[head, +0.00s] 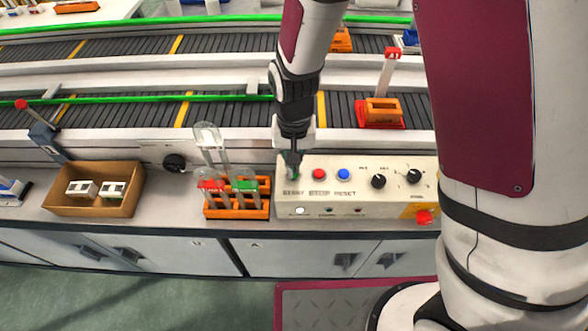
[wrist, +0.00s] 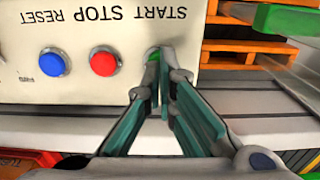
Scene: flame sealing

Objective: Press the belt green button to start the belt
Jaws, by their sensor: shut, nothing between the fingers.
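The green START button (wrist: 153,56) shows as a small green patch at the fingertips in the wrist view. It is mostly hidden behind my gripper (wrist: 160,60), which is shut and empty. In the head view my gripper (head: 293,165) points down at the START end of the white control box (head: 345,205). The fingertips are at the button; I cannot tell whether they touch or press it. The belt (head: 230,113) is a dark roller conveyor running behind the box.
The red STOP button (head: 317,174) and blue RESET button (head: 343,174) sit right of START. An orange rack (head: 237,212) with glass tubes stands close left of the box. A red emergency knob (head: 424,217) is at the box's right corner. A brown box (head: 93,205) sits farther left.

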